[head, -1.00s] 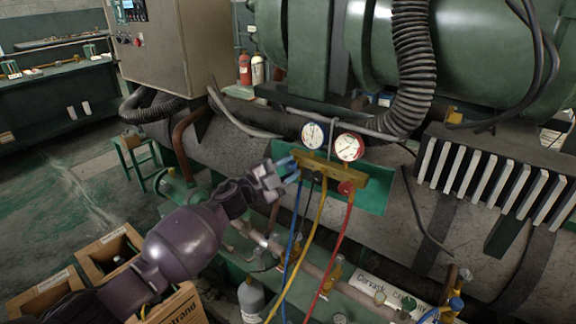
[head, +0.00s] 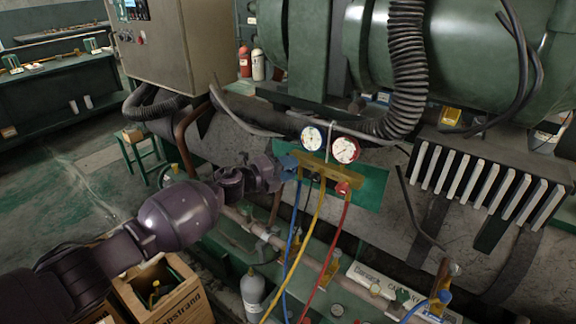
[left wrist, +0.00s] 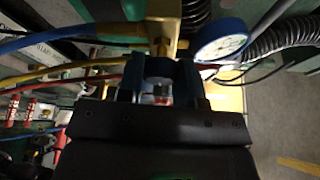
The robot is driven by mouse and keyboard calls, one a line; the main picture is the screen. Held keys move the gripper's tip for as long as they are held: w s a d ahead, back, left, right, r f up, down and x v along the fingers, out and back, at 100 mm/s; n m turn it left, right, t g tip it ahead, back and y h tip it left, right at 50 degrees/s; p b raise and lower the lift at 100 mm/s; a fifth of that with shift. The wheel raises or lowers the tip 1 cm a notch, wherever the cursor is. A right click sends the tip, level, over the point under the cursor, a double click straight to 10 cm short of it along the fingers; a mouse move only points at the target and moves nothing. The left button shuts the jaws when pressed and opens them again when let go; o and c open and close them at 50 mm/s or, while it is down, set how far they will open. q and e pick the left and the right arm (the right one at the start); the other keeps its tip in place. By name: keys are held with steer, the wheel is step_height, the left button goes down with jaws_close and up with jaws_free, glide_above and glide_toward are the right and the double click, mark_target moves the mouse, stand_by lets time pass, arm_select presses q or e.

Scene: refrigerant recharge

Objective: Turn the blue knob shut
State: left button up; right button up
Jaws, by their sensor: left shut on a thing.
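The brass gauge manifold (head: 331,174) hangs on a green plate, with a blue-rimmed gauge (head: 312,137) and a red-rimmed gauge (head: 345,149) above it. My left gripper (head: 287,165) is at the manifold's left end. It is shut on the blue knob (left wrist: 158,68), which shows between the fingers in the left wrist view and is largely covered in the head view. The red knob (head: 343,188) is free at the right. My right gripper is not in view.
Blue, yellow (head: 306,246) and red (head: 336,247) hoses hang below the manifold. A ribbed black hose (head: 408,75) runs down behind the gauges. A grey cylinder (head: 252,291) and an open wooden crate (head: 165,300) stand below. Finned metal plates (head: 485,180) are at right.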

arm_select(q)
steer(key=o, duration=0.9)
steer(key=v, duration=1.1)
steer(key=shift+r+p, duration=0.1)
steer(key=shift+p, duration=0.3)
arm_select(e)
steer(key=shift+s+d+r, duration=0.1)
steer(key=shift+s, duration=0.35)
